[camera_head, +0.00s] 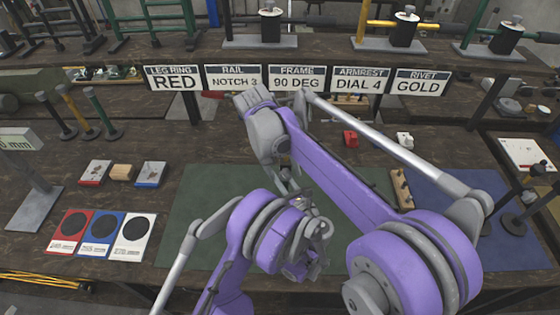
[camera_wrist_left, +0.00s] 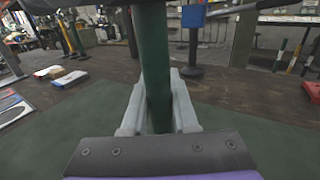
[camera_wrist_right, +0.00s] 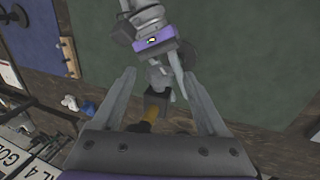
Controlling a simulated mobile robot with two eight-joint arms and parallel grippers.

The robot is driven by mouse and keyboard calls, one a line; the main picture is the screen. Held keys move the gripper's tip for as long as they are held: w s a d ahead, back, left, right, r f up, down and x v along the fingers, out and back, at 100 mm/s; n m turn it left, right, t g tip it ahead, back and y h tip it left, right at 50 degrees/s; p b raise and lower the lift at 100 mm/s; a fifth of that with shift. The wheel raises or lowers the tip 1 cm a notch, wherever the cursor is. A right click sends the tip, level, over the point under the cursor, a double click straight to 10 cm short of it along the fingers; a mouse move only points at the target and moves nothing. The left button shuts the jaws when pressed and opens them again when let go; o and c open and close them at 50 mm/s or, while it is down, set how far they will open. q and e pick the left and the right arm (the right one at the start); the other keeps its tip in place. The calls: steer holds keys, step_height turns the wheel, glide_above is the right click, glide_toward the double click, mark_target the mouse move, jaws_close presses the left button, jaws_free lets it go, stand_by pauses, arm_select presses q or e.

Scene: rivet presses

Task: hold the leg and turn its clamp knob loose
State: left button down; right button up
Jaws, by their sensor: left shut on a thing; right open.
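A green upright leg (camera_wrist_left: 154,55) stands between the fingers of my left gripper (camera_wrist_left: 158,105) in the left wrist view, and the fingers are shut on it. Its lower end is hidden behind the gripper. My right gripper (camera_wrist_right: 165,85) is open.
A green mat (camera_head: 200,215) and a blue mat (camera_head: 440,215) lie on the dark wooden bench. Red, blue and white cards (camera_head: 133,234) with black discs lie at left, below small boxes (camera_head: 122,173). Upright posts (camera_head: 97,108) and a sign row (camera_head: 297,79) stand behind.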

steer(key=v, duration=1.1)
steer(key=shift+r, duration=0.25)
steer(key=d+y, duration=0.6)
steer(key=d, duration=0.1)
steer(key=x, duration=1.2)
steer(key=shift+f, duration=0.1)
jaws_close()
